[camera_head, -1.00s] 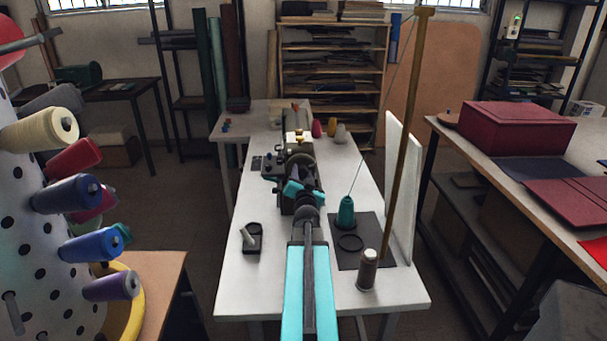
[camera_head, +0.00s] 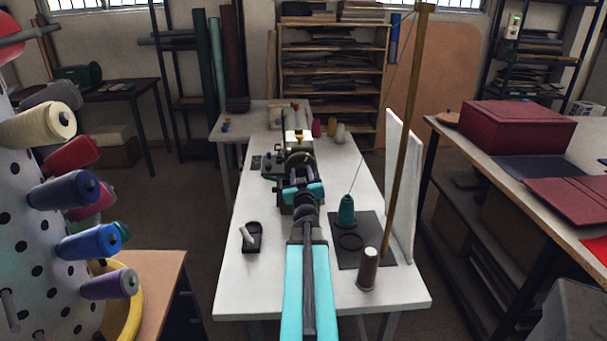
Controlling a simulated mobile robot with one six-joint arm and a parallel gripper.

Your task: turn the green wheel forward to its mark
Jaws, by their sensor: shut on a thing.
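A dark sewing machine (camera_head: 271,174) stands on the white table, with a rounded dark wheel (camera_head: 300,158) at its near end. I take this as the green wheel, though its colour is hard to make out. My gripper (camera_head: 299,174) is at the near side of the wheel and shut on it. My dark wrist and its turquoise band cover the lower part of the wheel and much of the machine. The fingertips are small and partly hidden. I cannot make out the mark.
A teal thread cone (camera_head: 346,211) stands on a dark mat right of my arm. A grey spool (camera_head: 367,270) stands near a tall wooden post (camera_head: 409,130) and a white upright panel (camera_head: 402,185). A small black tray (camera_head: 252,238) lies left of my arm.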

